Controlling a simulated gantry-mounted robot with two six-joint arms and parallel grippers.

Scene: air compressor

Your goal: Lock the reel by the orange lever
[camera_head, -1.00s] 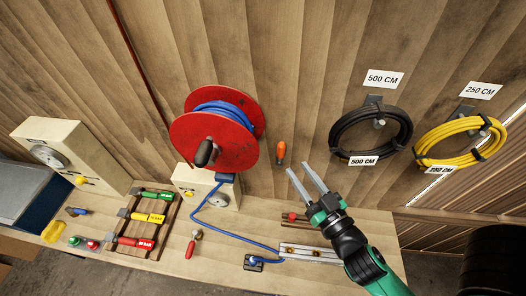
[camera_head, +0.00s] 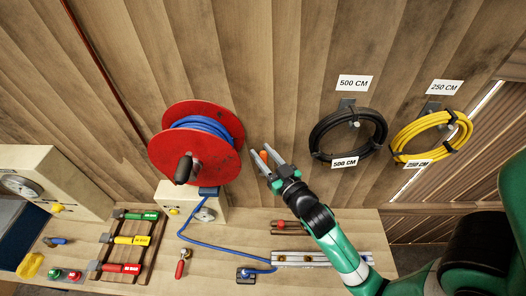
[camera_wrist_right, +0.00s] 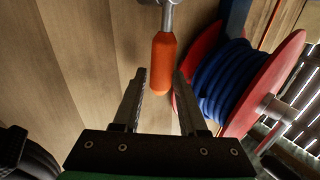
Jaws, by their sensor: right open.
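The red reel (camera_head: 190,152) with blue hose wound on it is mounted at the plank wall, a dark crank handle on its front. The orange lever (camera_head: 264,156) is on the wall just right of the reel, partly hidden by my right gripper (camera_head: 265,162). In the right wrist view the orange lever (camera_wrist_right: 162,64) hangs from a metal fitting, its lower end between the two fingertips. My right gripper (camera_wrist_right: 160,88) is open, with a finger on each side of the lever and gaps visible. The reel also shows there (camera_wrist_right: 240,85). My left gripper is not in view.
A black hose coil (camera_head: 348,135) and a yellow hose coil (camera_head: 430,138) hang on the wall to the right. Below, the bench (camera_head: 220,262) holds a rack of coloured cylinders (camera_head: 125,240), a gauge box (camera_head: 190,205) and a metal rail (camera_head: 320,258).

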